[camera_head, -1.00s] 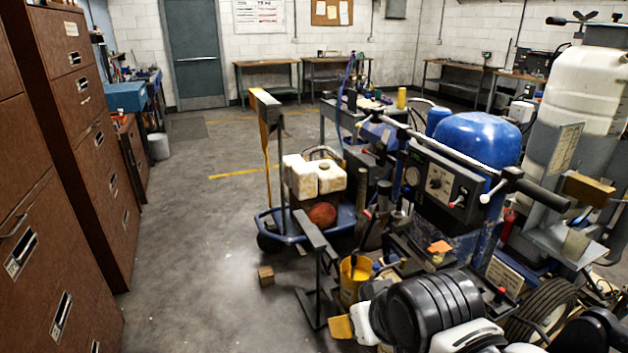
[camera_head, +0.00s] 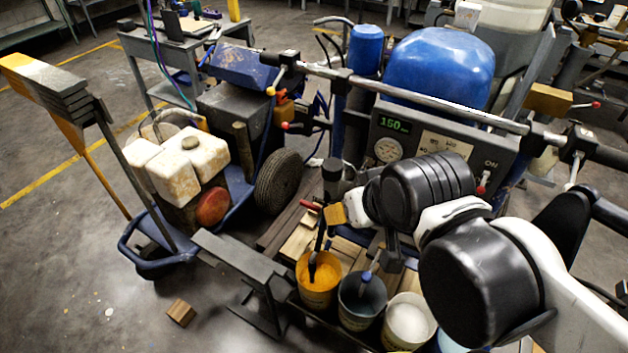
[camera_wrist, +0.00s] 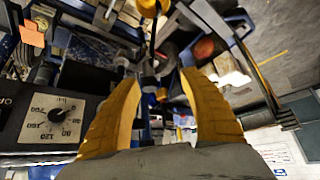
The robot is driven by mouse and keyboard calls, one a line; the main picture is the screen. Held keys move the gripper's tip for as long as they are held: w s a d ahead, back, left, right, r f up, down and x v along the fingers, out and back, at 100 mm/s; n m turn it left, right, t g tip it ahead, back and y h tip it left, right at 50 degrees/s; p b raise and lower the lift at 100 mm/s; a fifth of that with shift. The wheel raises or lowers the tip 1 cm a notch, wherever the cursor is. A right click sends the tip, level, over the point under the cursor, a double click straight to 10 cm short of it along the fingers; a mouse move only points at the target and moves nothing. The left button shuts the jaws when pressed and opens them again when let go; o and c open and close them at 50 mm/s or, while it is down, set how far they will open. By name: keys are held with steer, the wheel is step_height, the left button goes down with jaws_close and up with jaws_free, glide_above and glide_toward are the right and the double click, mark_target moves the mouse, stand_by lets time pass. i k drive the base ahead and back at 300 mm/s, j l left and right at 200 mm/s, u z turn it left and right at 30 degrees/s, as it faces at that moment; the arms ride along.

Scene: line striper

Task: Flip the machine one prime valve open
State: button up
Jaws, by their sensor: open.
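The striping machine with a grey control panel (camera_head: 447,137) carries a green display reading 150, a gauge and a lever marked ON. A small red-handled lever (camera_head: 310,206) sticks out low on the machine's left; I cannot tell whether it is the prime valve, or its setting. Another red-tipped lever (camera_head: 285,126) is higher up. My gripper (camera_head: 338,213) is just right of the low red handle, apparently apart from it. In the wrist view my gripper (camera_wrist: 160,82) has its yellow fingers spread, with dark rods and fittings beyond the gap.
Buckets with orange (camera_head: 317,280), dark (camera_head: 361,302) and white (camera_head: 408,322) contents stand below my arm. A cart with stained white jugs (camera_head: 187,162) is left. A wooden block (camera_head: 180,312) lies on the floor. Open floor is at the left.

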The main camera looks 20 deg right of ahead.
mark_target(311, 206)
steer(key=i+j+z, duration=0.4)
steer(key=j, duration=0.3)
steer(key=j+z, duration=0.4)
steer(key=j, duration=0.35)
steer(key=i+j+z, duration=0.1)
steer(key=j+z, duration=0.35)
steer(key=j, duration=0.4)
steer(key=j+z, duration=0.4)
steer(key=j, duration=0.45)
steer(key=k, duration=0.05)
